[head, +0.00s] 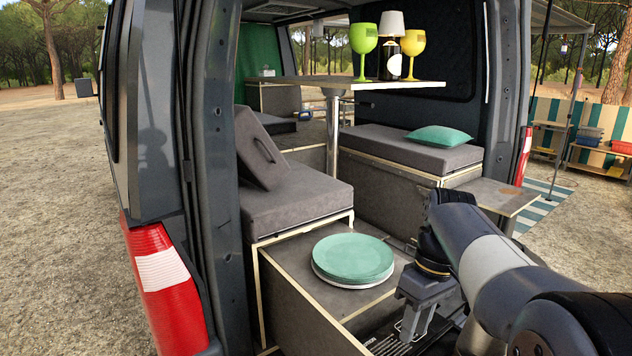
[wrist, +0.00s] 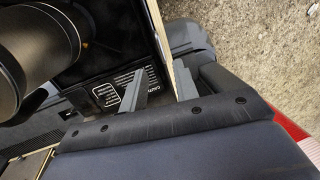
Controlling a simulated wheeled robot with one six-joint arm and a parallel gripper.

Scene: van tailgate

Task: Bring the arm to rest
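My gripper (head: 416,328) hangs low at the van's open tailgate, pointing down just right of the counter with the plates. Its fingers also show in the wrist view (wrist: 160,88), with a clear gap and nothing held between them. My arm reaches in from the lower right, bent at the elbow. A stack of plates, a green one (head: 353,256) on top of a white one, lies on the grey counter (head: 290,268) left of my gripper. The surface directly under the fingers is partly hidden by my arm.
A shelf table (head: 420,85) holds a green goblet (head: 363,42), a yellow goblet (head: 412,45), a lamp and a dark bottle. A green pillow (head: 440,136) lies on the right bench. A small side board (head: 490,194) sticks out beyond my arm. Open gravel lies left.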

